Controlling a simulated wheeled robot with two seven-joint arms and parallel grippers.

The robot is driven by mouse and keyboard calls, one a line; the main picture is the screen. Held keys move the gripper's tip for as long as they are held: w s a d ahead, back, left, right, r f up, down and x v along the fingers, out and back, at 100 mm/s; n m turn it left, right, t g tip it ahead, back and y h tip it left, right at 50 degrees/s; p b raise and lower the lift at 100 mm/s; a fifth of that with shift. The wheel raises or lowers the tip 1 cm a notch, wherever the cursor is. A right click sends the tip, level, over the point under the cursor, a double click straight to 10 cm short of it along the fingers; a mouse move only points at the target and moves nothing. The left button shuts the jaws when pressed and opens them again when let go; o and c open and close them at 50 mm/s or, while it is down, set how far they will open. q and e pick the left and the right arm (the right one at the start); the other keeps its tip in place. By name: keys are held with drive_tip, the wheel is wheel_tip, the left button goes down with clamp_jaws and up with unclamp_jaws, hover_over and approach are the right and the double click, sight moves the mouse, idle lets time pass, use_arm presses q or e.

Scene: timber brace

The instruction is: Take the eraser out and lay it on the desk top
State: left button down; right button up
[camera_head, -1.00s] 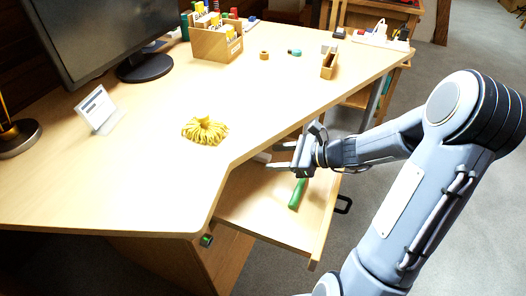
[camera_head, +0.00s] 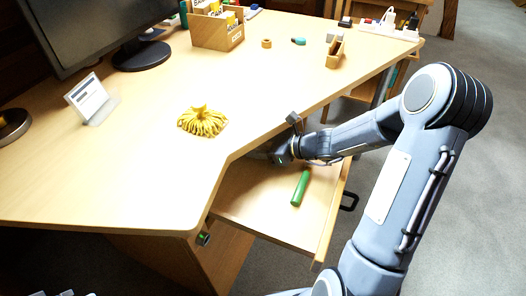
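A pull-out drawer (camera_head: 262,208) stands open under the desk's front edge. A green stick-like object (camera_head: 300,187) lies in it. I cannot make out the eraser for sure; a small pale block seen earlier at the drawer's back is now hidden or merged with my gripper. My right gripper (camera_head: 279,154) reaches in over the back of the drawer, close to the desk edge, left of and behind the green object. Its fingertips are too small and covered to show open or shut. My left gripper is not clearly in view.
The desk top (camera_head: 140,170) has much free room around a yellow mop-like bundle (camera_head: 203,121). A monitor (camera_head: 95,30), a sign card (camera_head: 90,99), a wooden organiser (camera_head: 217,32) and a tape roll (camera_head: 266,43) stand further back. The desk edge overhangs the drawer.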

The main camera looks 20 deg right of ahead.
drive_tip(key=c, duration=1.1)
drive_tip(key=shift+o, duration=0.2)
